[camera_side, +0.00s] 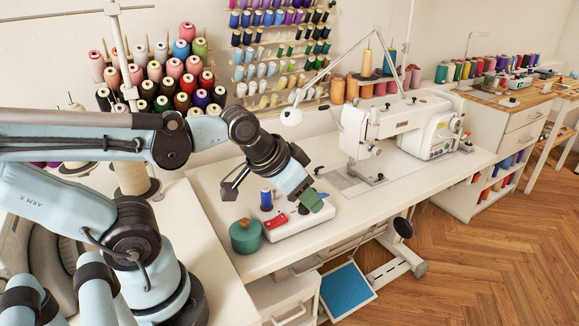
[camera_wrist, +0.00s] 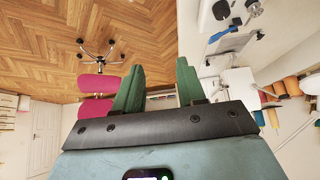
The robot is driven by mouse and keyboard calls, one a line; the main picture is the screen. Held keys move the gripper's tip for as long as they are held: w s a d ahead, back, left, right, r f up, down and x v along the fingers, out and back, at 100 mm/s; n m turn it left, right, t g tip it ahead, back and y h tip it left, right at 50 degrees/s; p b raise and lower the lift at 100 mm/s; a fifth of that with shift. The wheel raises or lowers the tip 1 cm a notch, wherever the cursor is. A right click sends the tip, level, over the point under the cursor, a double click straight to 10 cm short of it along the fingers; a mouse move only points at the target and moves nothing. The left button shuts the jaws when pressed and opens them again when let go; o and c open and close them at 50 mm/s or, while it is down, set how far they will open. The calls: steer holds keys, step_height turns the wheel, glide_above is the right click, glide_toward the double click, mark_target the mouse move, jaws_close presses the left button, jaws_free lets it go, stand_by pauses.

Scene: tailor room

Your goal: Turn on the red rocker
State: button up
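The red rocker (camera_side: 275,222) sits on the sloped top of a small white box (camera_side: 298,226) near the front left of the white sewing table. My gripper (camera_side: 312,201) is above the right part of this box, with its green fingers to the right of and higher than the rocker. The side view does not show clearly whether a finger touches the box. In the wrist view my gripper (camera_wrist: 160,68) has its two green fingers apart with nothing between them. The rocker does not show in the wrist view.
A blue spool (camera_side: 266,199) stands just behind the rocker, and a green round container (camera_side: 245,237) stands to its left. A white sewing machine (camera_side: 392,125) stands farther right on the table (camera_side: 420,185). Pink chair parts (camera_wrist: 97,84) and wooden floor show in the wrist view.

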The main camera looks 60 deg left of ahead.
steer(key=shift+a+r, duration=0.1)
steer(key=shift+a, duration=0.35)
steer(key=shift+c, duration=1.1)
steer(key=a+g, duration=0.1)
steer(key=a, duration=0.2)
steer(key=a+r+g, duration=0.1)
steer(key=a+g, duration=0.1)
steer(key=a, duration=0.2)
steer(key=a+g, duration=0.2)
steer(key=a, duration=0.1)
steer(key=shift+s+a+r, duration=0.15)
steer(key=shift+s+r, duration=0.05)
steer(key=shift+r, duration=0.15)
jaws_close()
steer(key=shift+s+a, duration=0.1)
steer(key=shift+a, duration=0.25)
